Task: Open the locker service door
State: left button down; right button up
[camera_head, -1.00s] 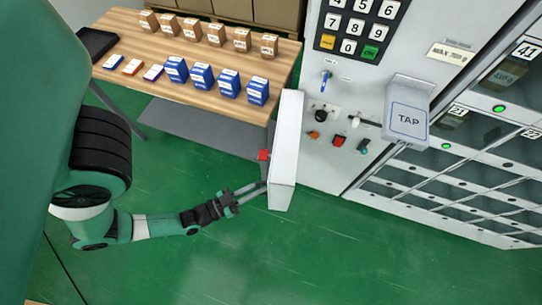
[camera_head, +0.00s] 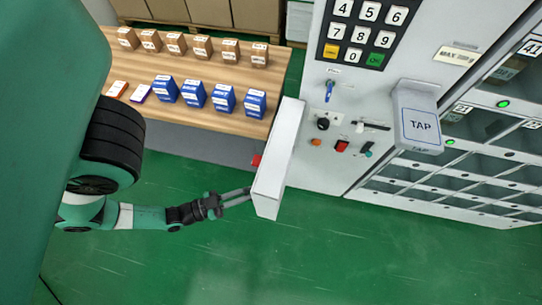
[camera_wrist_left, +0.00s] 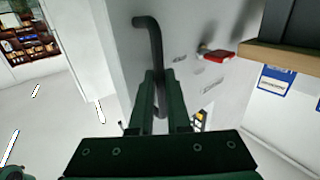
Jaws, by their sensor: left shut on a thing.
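The service door (camera_head: 280,160) is a pale panel at the left side of the locker (camera_head: 340,110) in the head view. It stands out at an angle from the locker, and its lower end leans left. My left gripper (camera_head: 248,195) is at the door's left face. In the left wrist view, my left gripper (camera_wrist_left: 160,80) is shut on a dark bar handle (camera_wrist_left: 154,45) on the door's grey face (camera_wrist_left: 185,30). A red latch-like part (camera_wrist_left: 222,54) sits right of the handle; it also shows in the head view (camera_head: 256,160). My right gripper is not in view.
A wooden table (camera_head: 150,70) with blue boxes (camera_head: 194,94) and brown boxes (camera_head: 203,47) stands behind and left of the door. A tap box (camera_head: 418,122) juts from the locker front. The green floor (camera_head: 330,250) in front is clear.

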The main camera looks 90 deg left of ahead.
pick_arm(q)
jog(key=c, duration=0.9)
grip_release()
jog(key=shift+w+a+r, duration=0.15)
jog(key=shift+r, duration=0.15)
jog(key=shift+f, duration=0.1)
jog(key=shift+b+v, duration=0.45)
jog(key=shift+v, duration=5.45)
